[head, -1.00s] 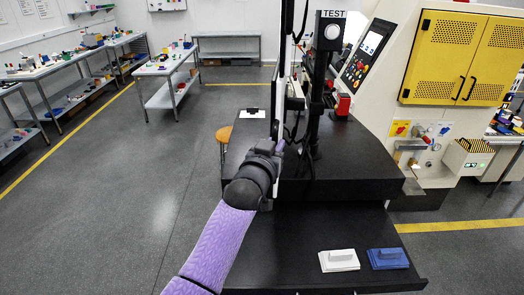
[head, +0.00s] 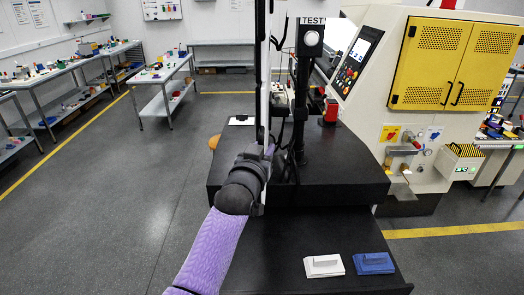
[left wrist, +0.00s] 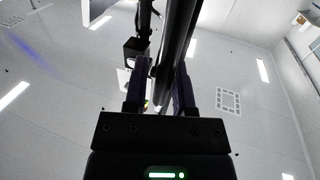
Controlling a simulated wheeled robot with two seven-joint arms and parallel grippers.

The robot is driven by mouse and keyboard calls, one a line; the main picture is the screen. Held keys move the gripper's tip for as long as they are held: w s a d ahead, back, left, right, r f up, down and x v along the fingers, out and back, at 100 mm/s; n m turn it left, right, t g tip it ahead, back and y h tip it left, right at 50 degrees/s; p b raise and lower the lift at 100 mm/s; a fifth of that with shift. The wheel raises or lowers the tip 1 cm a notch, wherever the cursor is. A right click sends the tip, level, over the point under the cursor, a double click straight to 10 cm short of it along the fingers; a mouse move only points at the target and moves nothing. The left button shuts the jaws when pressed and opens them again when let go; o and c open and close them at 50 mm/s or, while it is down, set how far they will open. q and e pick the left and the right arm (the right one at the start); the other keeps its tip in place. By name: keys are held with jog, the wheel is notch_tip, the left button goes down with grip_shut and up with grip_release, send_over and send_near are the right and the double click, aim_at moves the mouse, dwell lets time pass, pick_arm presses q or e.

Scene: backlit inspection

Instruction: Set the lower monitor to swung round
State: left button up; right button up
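The lower monitor (head: 264,75) shows nearly edge-on in the head view, as a thin upright strip with a pale edge, so its screen face is hidden. My left gripper (head: 266,152) is at the strip's lower part; the wrist hides its fingertips there. In the left wrist view, the two fingers (left wrist: 158,90) stand apart. A dark slanting bar, seemingly the monitor's edge (left wrist: 178,45), runs between them, close to the right finger, with a gap by the left one. My right gripper is not in view.
A black stand with a lamp head marked TEST (head: 311,38) rises right of the monitor from a black bench (head: 340,175). A white block (head: 324,266) and a blue block (head: 375,263) lie on the lower shelf. A cream machine (head: 400,100) stands at right. Floor at left is open.

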pick_arm(q)
jog(key=shift+s+a, duration=0.25)
jog(key=shift+s, duration=0.05)
jog(key=v, duration=0.9)
jog(key=shift+s+d, duration=0.1)
